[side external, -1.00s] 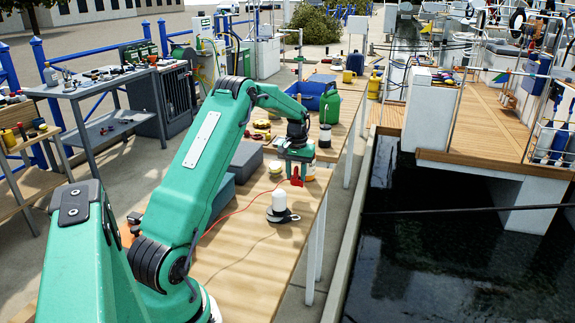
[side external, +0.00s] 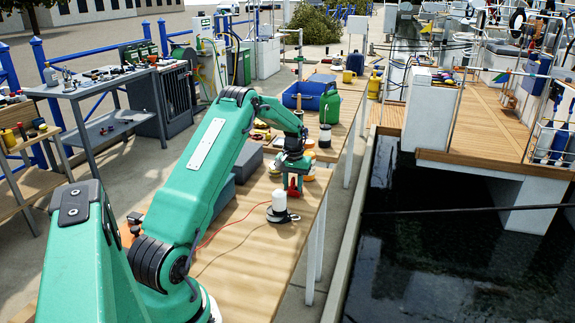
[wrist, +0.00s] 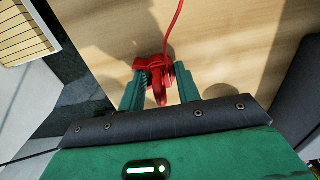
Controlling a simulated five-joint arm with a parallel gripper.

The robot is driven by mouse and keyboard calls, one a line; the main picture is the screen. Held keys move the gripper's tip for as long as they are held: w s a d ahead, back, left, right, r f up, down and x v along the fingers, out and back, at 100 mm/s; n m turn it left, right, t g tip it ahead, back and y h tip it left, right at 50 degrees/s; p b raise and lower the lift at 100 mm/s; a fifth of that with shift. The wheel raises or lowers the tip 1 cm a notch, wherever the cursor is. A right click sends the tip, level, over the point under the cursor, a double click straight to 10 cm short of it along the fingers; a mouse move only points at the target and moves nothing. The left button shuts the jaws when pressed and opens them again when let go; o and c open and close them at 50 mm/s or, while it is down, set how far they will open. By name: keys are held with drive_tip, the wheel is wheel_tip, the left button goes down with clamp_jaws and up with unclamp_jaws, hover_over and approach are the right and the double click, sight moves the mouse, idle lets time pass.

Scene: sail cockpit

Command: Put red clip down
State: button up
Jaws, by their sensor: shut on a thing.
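The red clip (wrist: 155,75) is between the two fingers of my gripper (wrist: 159,90) in the wrist view, with its red cable running up across the wooden table (wrist: 220,30). In the side view my gripper (side external: 294,187) points down over the right part of the table, and the red clip (side external: 293,186) shows as a small red patch at its fingers. My gripper is shut on the clip. I cannot tell whether the clip touches the tabletop.
A white cylinder on a dark base (side external: 280,206) stands just in front of my gripper, near the table's right edge. A grey box (side external: 246,160) lies to the left. A blue bin (side external: 305,95) and a green can (side external: 330,105) stand farther back. Bare table lies nearer the camera.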

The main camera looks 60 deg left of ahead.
sight(293, 177)
drive_tip(key=shift+f, duration=0.1)
drive_tip(key=o, duration=1)
drive_tip(key=shift+c, duration=0.2)
wheel_tip(293, 177, up, 12)
drive_tip(key=shift+r, duration=0.2)
idle(0.5)
